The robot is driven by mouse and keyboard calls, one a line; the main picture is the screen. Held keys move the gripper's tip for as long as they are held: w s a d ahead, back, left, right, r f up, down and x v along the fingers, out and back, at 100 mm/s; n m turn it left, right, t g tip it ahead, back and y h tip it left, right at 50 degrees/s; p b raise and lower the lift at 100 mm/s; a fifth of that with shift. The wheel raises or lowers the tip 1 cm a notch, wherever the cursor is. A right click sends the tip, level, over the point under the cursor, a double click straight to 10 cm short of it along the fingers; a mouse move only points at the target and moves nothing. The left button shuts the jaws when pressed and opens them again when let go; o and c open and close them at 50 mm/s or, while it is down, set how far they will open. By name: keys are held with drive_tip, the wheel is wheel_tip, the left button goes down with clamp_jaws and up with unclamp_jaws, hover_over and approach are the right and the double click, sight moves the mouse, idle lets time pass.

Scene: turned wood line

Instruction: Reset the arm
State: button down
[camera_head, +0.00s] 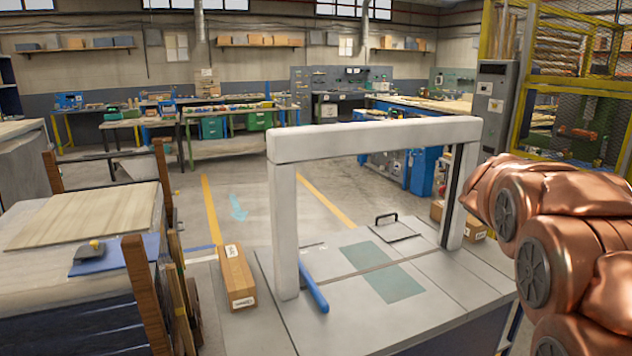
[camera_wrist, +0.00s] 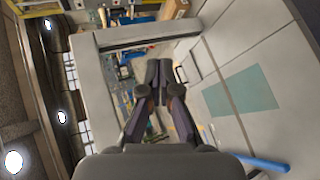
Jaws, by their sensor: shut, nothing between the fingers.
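My arm (camera_head: 555,245) is folded in copper-coloured links at the right edge of the head view, beside the grey work table (camera_head: 430,290). My gripper is out of the head view. In the wrist view my gripper (camera_wrist: 159,68) has its dark fingers together with nothing between them. It is in the air, apart from the table, and the view is tilted so the room lies on its side. The table top also shows on the right of the wrist view (camera_wrist: 205,105).
A white frame (camera_head: 375,138) stands upright on the table, near my arm. A blue bar (camera_head: 313,288) and a cardboard box (camera_head: 237,278) lie near its left post. A cart with boards (camera_head: 85,215) stands at left. Yellow fencing (camera_head: 575,80) rises behind my arm. Open floor lies beyond.

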drive_tip(key=s+a+f+m+g+y, duration=0.2)
drive_tip(key=s+a+f+m+g, duration=0.2)
drive_tip(key=s, duration=1.2)
drive_tip(key=s+a+f+m+g+y, duration=0.2)
drive_tip(key=s+a+f+m+g, duration=0.2)
drive_tip(key=s+a+f, duration=0.5)
drive_tip(key=s+a+f+m+g+y, duration=0.3)
drive_tip(key=s+a+f, duration=0.4)
drive_tip(key=s, duration=1.6)
drive_tip(key=shift+s+a+f+m+g, duration=0.3)
drive_tip(key=shift+a+m+g, duration=0.2)
drive_tip(key=shift+a+g, duration=0.45)
drive_tip(key=shift+d, duration=0.15)
